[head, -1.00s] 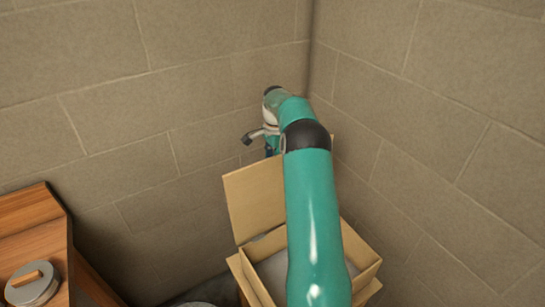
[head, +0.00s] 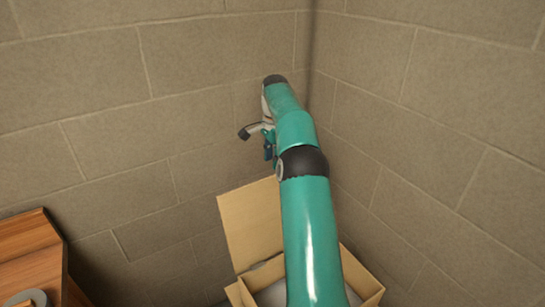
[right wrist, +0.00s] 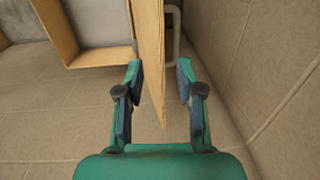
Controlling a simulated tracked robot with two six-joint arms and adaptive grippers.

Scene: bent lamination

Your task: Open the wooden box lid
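The wooden box (head: 368,284) stands in the corner, with its inside partly showing behind my right arm. Its lid (head: 248,225) is swung up and stands roughly upright at the box's left side. My right gripper (head: 257,135) is above the lid in the head view, partly hidden by its own wrist. In the right wrist view my right gripper (right wrist: 160,67) has its fingers spread. The lid (right wrist: 150,55) shows edge-on in the gap between them, nearer the left finger; I cannot tell whether it touches. My left gripper is out of view.
Block walls (head: 110,110) meet in the corner close behind the box. A wooden cabinet (head: 28,250) stands at the lower left, with a grey lidded pot (head: 27,298) on it. In the wrist view a thin grey bar (right wrist: 174,25) is beside the lid.

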